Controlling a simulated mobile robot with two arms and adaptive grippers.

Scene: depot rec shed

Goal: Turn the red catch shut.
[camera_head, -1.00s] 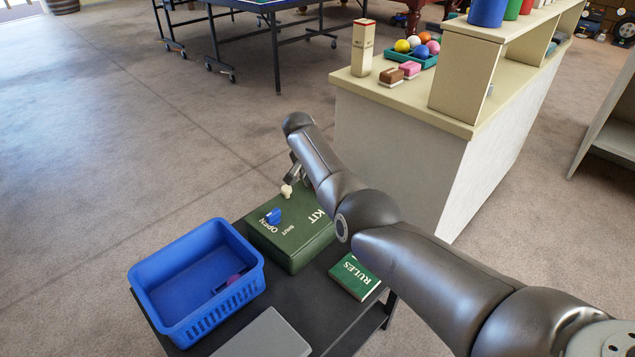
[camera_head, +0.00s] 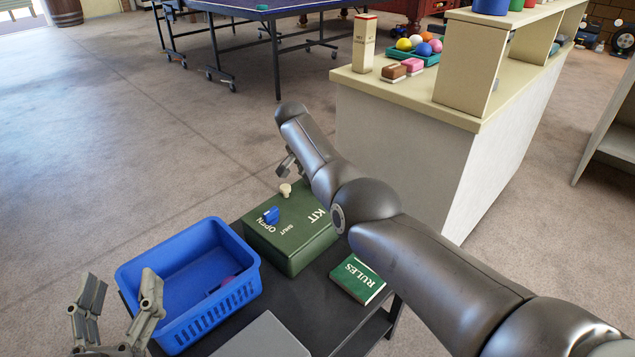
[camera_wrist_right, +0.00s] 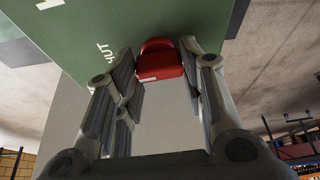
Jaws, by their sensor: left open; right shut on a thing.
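A green box marked KIT (camera_head: 290,240) stands on a dark low table, with OPEN and SHUT lettered on it. A blue catch (camera_head: 271,215) and a cream catch (camera_head: 286,189) show on it. The red catch (camera_wrist_right: 160,62) shows only in the right wrist view, on the box's green face beside part of the word SHUT; in the head view it is hidden. My right gripper (camera_wrist_right: 162,72) is shut on the red catch, a finger on each side. In the head view my right arm mostly covers this gripper. My left gripper (camera_head: 121,282) is open and empty, by the blue basket's near left side.
The blue basket (camera_head: 205,322), holding a small purple item, stands left of the box. A green RULES book (camera_head: 357,279) lies right of the box, and a grey flat thing (camera_head: 262,338) lies in front. A counter (camera_head: 400,150) stands behind my right arm.

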